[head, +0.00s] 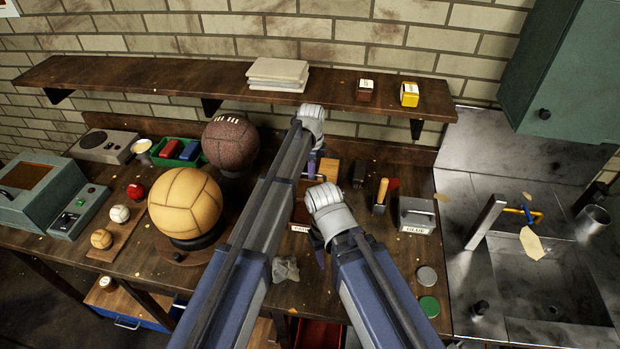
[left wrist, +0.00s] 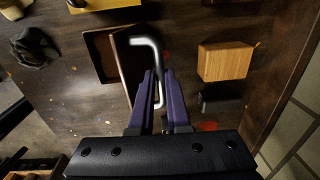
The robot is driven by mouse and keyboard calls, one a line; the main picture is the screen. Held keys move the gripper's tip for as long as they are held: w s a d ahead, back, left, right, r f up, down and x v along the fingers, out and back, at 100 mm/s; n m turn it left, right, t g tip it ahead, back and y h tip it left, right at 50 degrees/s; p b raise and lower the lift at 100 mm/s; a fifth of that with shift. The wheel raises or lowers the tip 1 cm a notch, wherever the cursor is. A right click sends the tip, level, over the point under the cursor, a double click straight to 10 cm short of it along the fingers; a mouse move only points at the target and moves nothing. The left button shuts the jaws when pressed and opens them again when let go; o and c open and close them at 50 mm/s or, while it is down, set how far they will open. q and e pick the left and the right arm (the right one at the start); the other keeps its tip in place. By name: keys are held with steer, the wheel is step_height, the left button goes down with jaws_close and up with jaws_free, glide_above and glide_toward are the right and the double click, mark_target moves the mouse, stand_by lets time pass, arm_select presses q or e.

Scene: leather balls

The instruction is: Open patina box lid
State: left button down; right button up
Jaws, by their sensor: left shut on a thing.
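The patina box (head: 300,214) is a small dark brown box on the workbench, with a white label on its front; my arms hide much of it in the head view. In the left wrist view the box (left wrist: 98,50) shows its open inside. Its lid (left wrist: 127,58) stands tilted up at one side, with a bent metal handle (left wrist: 146,41). My left gripper (left wrist: 159,76) has its purple fingers shut on this handle; it also shows in the head view (head: 311,172), just behind the box. My right gripper (head: 318,246) hangs in front of the box; its jaw opening is hidden.
A wooden block (head: 328,169) and dark block (head: 358,171) stand behind the grippers. A grey glue box (head: 416,214) is to the right. A tan ball (head: 186,203) and brown ball (head: 230,145) are to the left. A shelf (head: 200,83) overhangs the bench; a crumpled cloth (head: 286,269) lies in front.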

arm_select(q)
steer(key=shift+w+d+f+b, duration=0.1)
steer(key=shift+w+f+b, duration=0.1)
steer(key=shift+w, duration=0.5)
steer(key=shift+w+d+f+b, duration=0.15)
steer(key=shift+w+f, duration=0.1)
steer(key=shift+w, duration=0.45)
steer(key=shift+w+d+f+b, duration=0.1)
steer(key=shift+w+f+b, duration=0.1)
steer(key=shift+w, duration=0.6)
steer(key=c, duration=0.9)
jaws_free()
steer(key=r+p, duration=0.7)
steer(key=r, duration=0.1)
steer(key=shift+s+p, duration=0.35)
steer(key=shift+p, duration=0.05)
steer(key=shift+f, duration=0.1)
